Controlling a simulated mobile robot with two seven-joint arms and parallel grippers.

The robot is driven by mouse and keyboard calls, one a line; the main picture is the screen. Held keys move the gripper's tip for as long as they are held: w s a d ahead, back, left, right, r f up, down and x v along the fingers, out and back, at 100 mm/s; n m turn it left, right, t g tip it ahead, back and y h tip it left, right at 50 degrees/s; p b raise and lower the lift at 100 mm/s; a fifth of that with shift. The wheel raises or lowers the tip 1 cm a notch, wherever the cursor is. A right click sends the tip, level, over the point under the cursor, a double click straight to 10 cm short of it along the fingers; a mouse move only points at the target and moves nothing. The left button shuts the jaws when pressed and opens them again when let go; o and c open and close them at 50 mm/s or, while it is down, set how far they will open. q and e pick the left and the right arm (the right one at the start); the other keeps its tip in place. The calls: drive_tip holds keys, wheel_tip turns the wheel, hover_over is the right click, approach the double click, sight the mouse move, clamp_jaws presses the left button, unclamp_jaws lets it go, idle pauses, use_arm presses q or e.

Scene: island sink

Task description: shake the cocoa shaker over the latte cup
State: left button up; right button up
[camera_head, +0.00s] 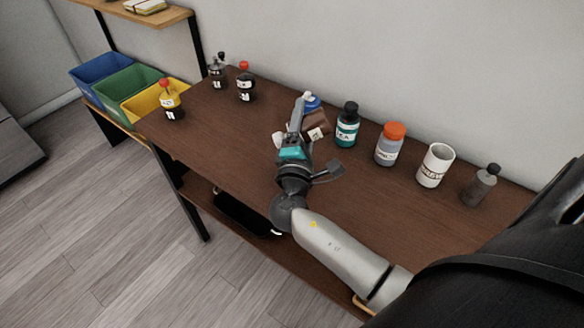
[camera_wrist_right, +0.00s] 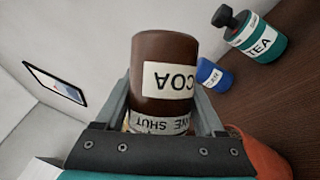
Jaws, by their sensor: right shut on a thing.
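My right gripper (camera_head: 302,132) is shut on the brown cocoa shaker (camera_head: 317,121). In the right wrist view the shaker (camera_wrist_right: 165,62) stands between the two fingers (camera_wrist_right: 163,112), and its "COCOA" label is partly cut off and reads upside down. A second white band with lettering runs round it near the gripper. In the head view the shaker is tilted and partly hidden by the gripper. A white cup (camera_head: 436,164), which looks like the latte cup, stands upright at the right of the table, well apart from the gripper. Its lettering is too small to read. My left gripper is out of view.
Along the back stand a teal tea bottle (camera_head: 347,126), an orange-capped jar (camera_head: 390,145) and a grey bottle (camera_head: 480,186). A blue container (camera_head: 311,101) is behind the shaker. Several bottles (camera_head: 245,84) stand at the far left. The table's (camera_head: 213,132) left middle is clear.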

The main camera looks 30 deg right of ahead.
drive_tip(key=shift+r, duration=0.1)
wheel_tip(320, 180, up, 3)
drive_tip(key=m+g+p, duration=0.1)
drive_tip(key=m+p, duration=0.1)
drive_tip(key=m, duration=0.1)
drive_tip(key=m+g+y+p, duration=0.1)
drive_tip(key=m+p, duration=0.1)
drive_tip(key=m, duration=0.1)
drive_tip(key=shift+m+y+p, duration=0.3)
drive_tip(key=shift+m, duration=0.6)
drive_tip(key=shift+g, duration=0.3)
wheel_tip(320, 180, up, 5)
drive_tip(key=m+y+p, duration=0.3)
drive_tip(key=m+p, duration=0.1)
drive_tip(key=p, duration=0.2)
drive_tip(key=m+y+p, duration=0.2)
drive_tip(key=m+p, duration=0.3)
drive_tip(key=p, duration=0.2)
drive_tip(key=shift+y, duration=0.4)
drive_tip(key=shift+m+y+p, duration=0.3)
drive_tip(key=shift+m+p, duration=0.2)
drive_tip(key=shift+p, duration=0.15)
